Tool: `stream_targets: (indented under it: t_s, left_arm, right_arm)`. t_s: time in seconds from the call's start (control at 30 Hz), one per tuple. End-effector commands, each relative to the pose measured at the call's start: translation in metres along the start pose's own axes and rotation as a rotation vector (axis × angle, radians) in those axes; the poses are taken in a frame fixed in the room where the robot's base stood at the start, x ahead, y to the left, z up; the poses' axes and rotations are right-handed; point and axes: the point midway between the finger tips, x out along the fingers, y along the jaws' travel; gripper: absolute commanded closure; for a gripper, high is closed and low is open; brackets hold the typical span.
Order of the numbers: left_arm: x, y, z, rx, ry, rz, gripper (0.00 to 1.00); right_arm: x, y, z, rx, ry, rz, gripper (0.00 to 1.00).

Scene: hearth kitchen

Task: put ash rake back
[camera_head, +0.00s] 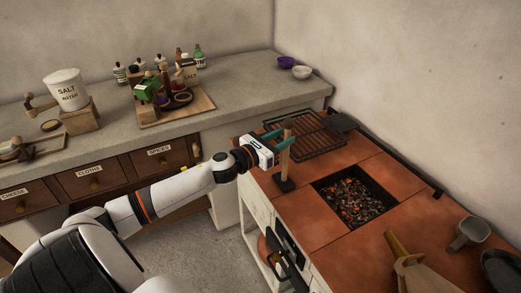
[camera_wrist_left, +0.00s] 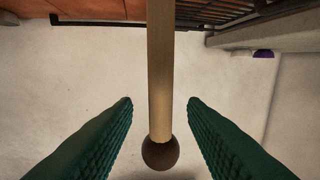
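The ash rake (camera_head: 287,150) appears as a pale wooden shaft standing upright near the left edge of the terracotta stove top, with a dark block at its foot. In the left wrist view its wooden shaft (camera_wrist_left: 160,70) runs down to a dark round knob (camera_wrist_left: 160,153). My left gripper (camera_head: 284,141) has its green fingers around the upper shaft. In the wrist view the fingers (camera_wrist_left: 160,102) are apart, with a gap on each side of the shaft. My right gripper is not in view.
An ember pit (camera_head: 352,200) is open in the stove top, right of the rake. A black grate (camera_head: 305,137) lies behind it. A wooden bellows-like object (camera_head: 408,268) and a grey mug (camera_head: 468,234) stand at front right. A counter with a tray (camera_head: 200,108) runs along the back.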

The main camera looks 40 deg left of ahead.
Motion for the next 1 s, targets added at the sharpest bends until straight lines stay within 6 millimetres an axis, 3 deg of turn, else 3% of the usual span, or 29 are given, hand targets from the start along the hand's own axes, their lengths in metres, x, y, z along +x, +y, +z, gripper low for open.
stream_targets:
  t_s: [0.5, 0.73, 1.0]
  left_arm:
    - [-0.075, 0.001, 0.002, -0.002, -0.002, 0.0, 0.61]
    - [-0.091, 0.0, 0.0, 0.0, -0.001, 0.0, 0.61]
    - [-0.093, -0.001, 0.001, -0.005, -0.001, -0.003, 0.61]
  right_arm:
    - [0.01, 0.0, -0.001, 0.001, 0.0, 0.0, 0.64]
    - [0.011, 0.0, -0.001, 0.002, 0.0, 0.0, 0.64]
    - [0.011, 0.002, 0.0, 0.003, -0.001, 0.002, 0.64]
